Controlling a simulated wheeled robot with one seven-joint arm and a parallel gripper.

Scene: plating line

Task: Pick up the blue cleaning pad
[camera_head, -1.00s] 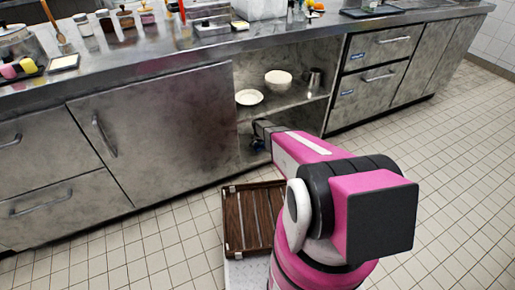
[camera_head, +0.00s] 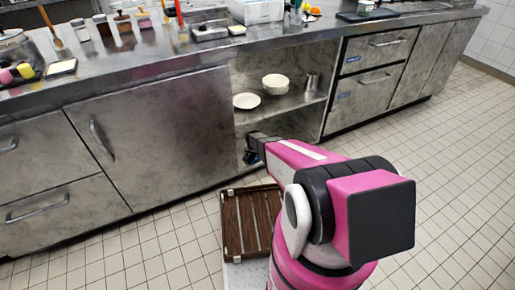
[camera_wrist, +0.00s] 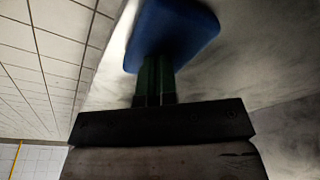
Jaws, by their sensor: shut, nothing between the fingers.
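The blue cleaning pad (camera_wrist: 178,32) fills the upper middle of the wrist view, a smooth rounded block close to the camera. My gripper (camera_wrist: 155,78) shows as two dark green fingers side by side. They are shut, with nothing between them, and their tips overlap the pad's lower edge in the picture. I cannot tell whether they touch it. In the head view my gripper (camera_head: 248,154) reaches into the open lower bay of the counter, small and dark. The pad is not clearly distinguishable there.
A middle shelf (camera_head: 285,101) above my gripper carries a white plate (camera_head: 247,101), bowls (camera_head: 276,83) and a metal cup (camera_head: 312,82). The cabinet door (camera_head: 155,135) borders the bay on the left. A brown slatted tray (camera_head: 232,225) lies below. Tiled floor is open at right.

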